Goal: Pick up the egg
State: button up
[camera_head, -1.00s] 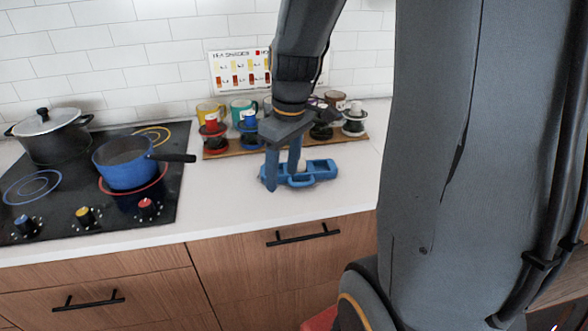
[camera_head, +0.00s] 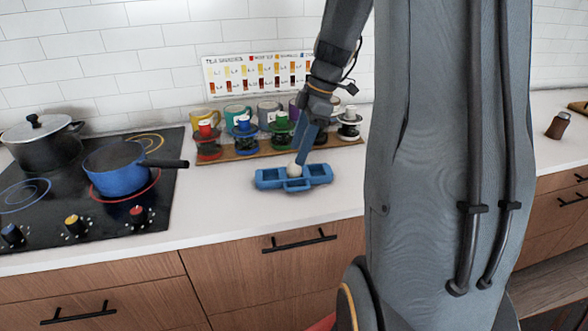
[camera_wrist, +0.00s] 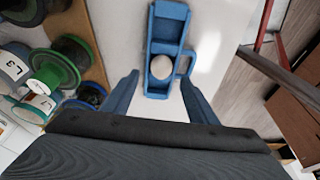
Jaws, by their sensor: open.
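A white egg (camera_head: 293,170) sits in a compartment of the blue tray (camera_head: 266,180) on the white counter. The wrist view shows the egg (camera_wrist: 161,67) in the tray's near end, with the other compartments (camera_wrist: 167,12) beyond it. My gripper (camera_head: 302,160) is just behind the egg in the head view. Its two blue fingers are spread apart in the wrist view (camera_wrist: 161,80), one on each side of the tray's near end. No contact with the egg shows there. In the head view the fingers overlap, so the gap between them is hidden.
A wooden board (camera_head: 238,154) behind the tray holds several colored cups and drippers. A blue pot (camera_head: 118,172) and a dark lidded pot (camera_head: 42,148) stand on the stove at left. Counter in front of the tray is clear.

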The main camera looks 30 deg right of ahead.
aim_at(294, 169)
jog(key=p+x, duration=0.1)
jog(key=x, duration=0.3)
jog(key=shift+s+f, duration=0.1)
jog(key=shift+f, duration=0.1)
jog(key=shift+c, duration=0.3)
jog(key=c, duration=0.6)
jog(key=shift+c, duration=0.3)
jog(key=shift+r, duration=0.1)
